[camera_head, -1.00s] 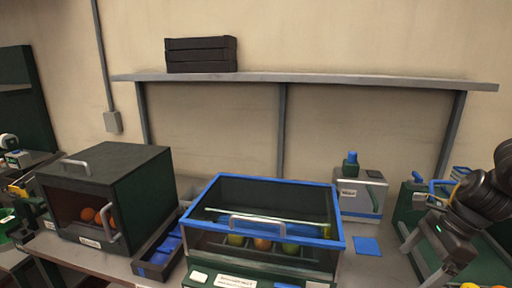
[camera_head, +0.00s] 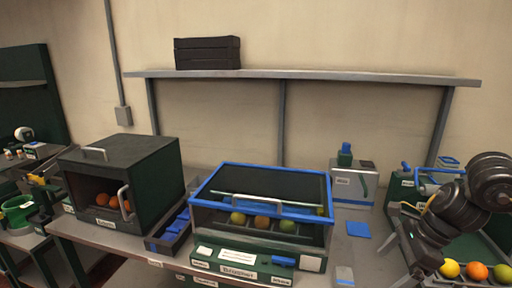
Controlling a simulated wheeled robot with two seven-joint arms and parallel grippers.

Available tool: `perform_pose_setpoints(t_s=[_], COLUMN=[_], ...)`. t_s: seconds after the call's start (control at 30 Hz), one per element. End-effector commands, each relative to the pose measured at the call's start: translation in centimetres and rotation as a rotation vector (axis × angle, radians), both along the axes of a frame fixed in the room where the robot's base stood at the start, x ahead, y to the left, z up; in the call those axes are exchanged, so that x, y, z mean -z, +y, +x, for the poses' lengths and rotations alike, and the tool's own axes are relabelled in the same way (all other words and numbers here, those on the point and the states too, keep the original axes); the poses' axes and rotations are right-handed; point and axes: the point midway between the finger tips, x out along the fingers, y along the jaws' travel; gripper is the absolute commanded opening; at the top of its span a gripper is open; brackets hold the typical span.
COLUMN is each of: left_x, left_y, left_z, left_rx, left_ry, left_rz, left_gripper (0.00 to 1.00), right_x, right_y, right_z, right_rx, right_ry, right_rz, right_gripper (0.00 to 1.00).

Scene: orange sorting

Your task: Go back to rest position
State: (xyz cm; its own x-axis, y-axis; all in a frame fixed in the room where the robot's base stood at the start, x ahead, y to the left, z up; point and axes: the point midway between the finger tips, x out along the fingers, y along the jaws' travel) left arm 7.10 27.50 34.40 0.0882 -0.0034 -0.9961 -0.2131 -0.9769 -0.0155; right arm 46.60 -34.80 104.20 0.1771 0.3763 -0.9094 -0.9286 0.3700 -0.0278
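My black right arm (camera_head: 462,203) is folded in at the right edge of the head view. Its gripper (camera_head: 424,258) points down beside the left side of a green tray (camera_head: 447,248). The fingers are small and partly hidden, so I cannot tell whether they are open or what lies between them. My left arm and gripper are not in view.
A dark green box (camera_head: 160,175) with oranges (camera_head: 114,202) stands at left. A blue-rimmed clear-lidded case (camera_head: 265,168) holds several fruits (camera_head: 262,222). A black crate (camera_head: 207,53) is on the shelf (camera_head: 300,74).

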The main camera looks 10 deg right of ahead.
Motion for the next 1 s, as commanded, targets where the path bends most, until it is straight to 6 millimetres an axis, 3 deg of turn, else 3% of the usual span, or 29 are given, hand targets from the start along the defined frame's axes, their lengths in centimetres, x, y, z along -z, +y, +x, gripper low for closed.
perform_pose_setpoints(t_s=[0.17,0.37,0.5,0.6,0.7,0.87,1.0], left_x=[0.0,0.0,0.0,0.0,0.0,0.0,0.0], left_y=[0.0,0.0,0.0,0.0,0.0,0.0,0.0], left_z=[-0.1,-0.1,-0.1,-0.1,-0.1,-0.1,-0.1], left_rx=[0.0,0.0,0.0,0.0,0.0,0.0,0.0], left_ry=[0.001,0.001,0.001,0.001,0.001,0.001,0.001], left_rz=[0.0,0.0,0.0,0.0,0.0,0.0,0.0], left_gripper=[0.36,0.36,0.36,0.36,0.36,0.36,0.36], right_x=[2.4,5.5,7.4,7.9,8.1,9.2,12.6], right_y=[4.2,12.0,19.7,24.1,26.9,27.5,24.4], right_z=[1.4,2.5,2.3,1.7,1.3,0.7,-0.7], right_rx=[0.044,0.156,0.347,0.545,0.791,1.283,1.816], right_ry=[-0.018,-0.024,0.032,0.121,0.249,0.512,0.762], right_rz=[0.058,0.225,0.469,0.672,0.876,1.165,1.357], right_gripper=[0.9,0.9,0.9,0.9,0.9,0.9,0.9])
